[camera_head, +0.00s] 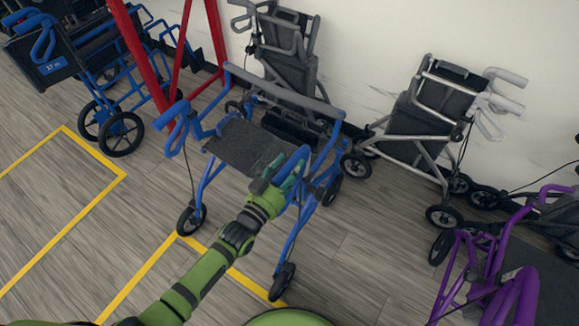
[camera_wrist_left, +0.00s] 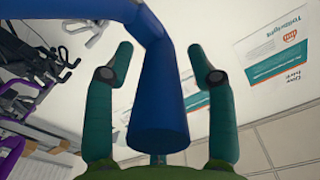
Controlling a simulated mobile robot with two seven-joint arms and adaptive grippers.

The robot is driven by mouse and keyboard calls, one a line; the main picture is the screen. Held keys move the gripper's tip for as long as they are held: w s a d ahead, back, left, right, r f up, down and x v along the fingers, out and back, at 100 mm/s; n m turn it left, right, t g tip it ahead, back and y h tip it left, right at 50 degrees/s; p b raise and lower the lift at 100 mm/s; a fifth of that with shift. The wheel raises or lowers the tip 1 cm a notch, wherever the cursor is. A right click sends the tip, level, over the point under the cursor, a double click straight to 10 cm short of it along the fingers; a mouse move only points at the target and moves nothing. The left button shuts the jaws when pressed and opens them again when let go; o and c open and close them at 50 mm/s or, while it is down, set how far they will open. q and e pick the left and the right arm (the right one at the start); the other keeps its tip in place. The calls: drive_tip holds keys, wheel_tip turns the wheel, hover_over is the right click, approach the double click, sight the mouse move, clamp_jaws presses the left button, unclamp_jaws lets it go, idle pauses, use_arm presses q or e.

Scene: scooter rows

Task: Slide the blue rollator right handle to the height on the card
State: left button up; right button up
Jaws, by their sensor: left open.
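The blue rollator (camera_head: 293,238) stands in the middle of the head view with a dark seat and a curved backrest. One handle (camera_head: 170,115) shows at its left side. In the left wrist view, the blue handle grip (camera_wrist_left: 158,110) lies between the two teal fingers of my open left gripper (camera_wrist_left: 159,48), with gaps visible on both sides. I cannot make out a height card. My right gripper is not in view.
A grey folded rollator (camera_head: 285,45) stands behind by the wall, a silver one (camera_head: 425,115) to the right, a purple one (camera_head: 490,275) at the lower right. A blue wheelchair (camera_head: 60,68) and red posts (camera_head: 140,55) are at left. Posters (camera_wrist_left: 262,92) show in the wrist view.

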use_arm(q)
clamp_jaws()
wheel_tip(320, 180, down, 8)
drive_tip(key=b, duration=0.7)
drive_tip(key=shift+f, duration=0.15)
drive_tip(key=shift+s, duration=0.15)
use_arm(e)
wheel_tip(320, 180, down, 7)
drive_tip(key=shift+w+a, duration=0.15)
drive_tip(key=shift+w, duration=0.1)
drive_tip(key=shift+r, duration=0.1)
use_arm(q)
unclamp_jaws()
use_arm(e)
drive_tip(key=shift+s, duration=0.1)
